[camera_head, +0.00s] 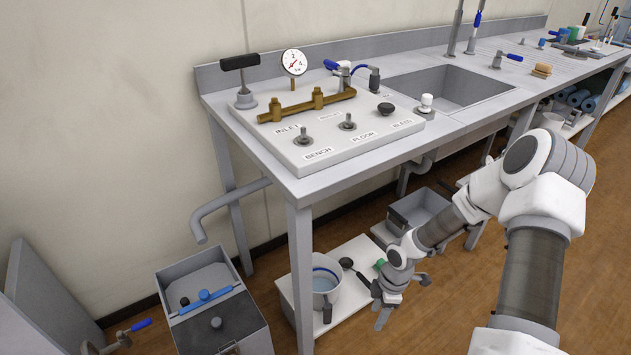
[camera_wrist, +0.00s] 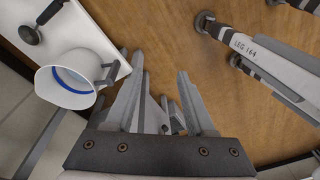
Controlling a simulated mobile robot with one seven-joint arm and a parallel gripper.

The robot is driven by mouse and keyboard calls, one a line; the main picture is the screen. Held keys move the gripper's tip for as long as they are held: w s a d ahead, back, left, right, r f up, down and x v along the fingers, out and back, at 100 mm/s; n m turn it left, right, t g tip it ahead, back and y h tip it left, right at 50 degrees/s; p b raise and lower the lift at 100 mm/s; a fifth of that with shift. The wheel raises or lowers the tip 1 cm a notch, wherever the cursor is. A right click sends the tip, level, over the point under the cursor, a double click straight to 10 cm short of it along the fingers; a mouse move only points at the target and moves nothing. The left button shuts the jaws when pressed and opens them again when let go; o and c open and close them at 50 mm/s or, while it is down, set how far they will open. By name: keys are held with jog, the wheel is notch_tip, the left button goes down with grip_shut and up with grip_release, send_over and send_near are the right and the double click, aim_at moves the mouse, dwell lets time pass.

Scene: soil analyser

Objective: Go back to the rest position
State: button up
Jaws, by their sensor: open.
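My gripper (camera_head: 383,312) hangs low in front of the bench, near the right side of a white bucket. In the wrist view my gripper (camera_wrist: 160,95) shows its fingers spread apart with nothing between them, over the wooden floor. The white bucket (camera_wrist: 62,82) with a blue ring inside lies to the left of the fingers there, apart from them. In the head view the bucket (camera_head: 325,297) stands on a low white shelf under the bench.
The bench (camera_head: 272,179) carries a white valve panel (camera_head: 330,135) with a gauge and a sink (camera_head: 450,88). A grey bin (camera_head: 217,310) stands at lower left. A grey box (camera_head: 420,208) sits under the bench. The floor (camera_head: 600,260) at right is clear.

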jog(key=s+d+r+m+t+h, duration=0.15)
jog(key=r+m, duration=0.25)
jog(key=r, duration=0.9)
jog(key=d+r+m+t+h, duration=0.1)
jog(key=d+r+m+h, duration=0.25)
jog(key=r, duration=0.95)
jog(key=s+a+r+m+t+y, duration=0.2)
jog(key=s+a+r+m, duration=0.25)
jog(key=s+r, duration=0.4)
jog(key=s+a+r+m+t+y, duration=0.2)
jog(key=s+a+r+m, duration=0.1)
jog(key=s+r+m, duration=0.5)
notch_tip(320, 180, up, 24)
jog(key=w+n+p, duration=0.1)
jog(key=n+p, duration=0.1)
jog(key=p, duration=2.1)
jog(key=shift+d+f, duration=0.2)
jog(key=shift+d, duration=0.05)
jog(key=shift+w, duration=0.1)
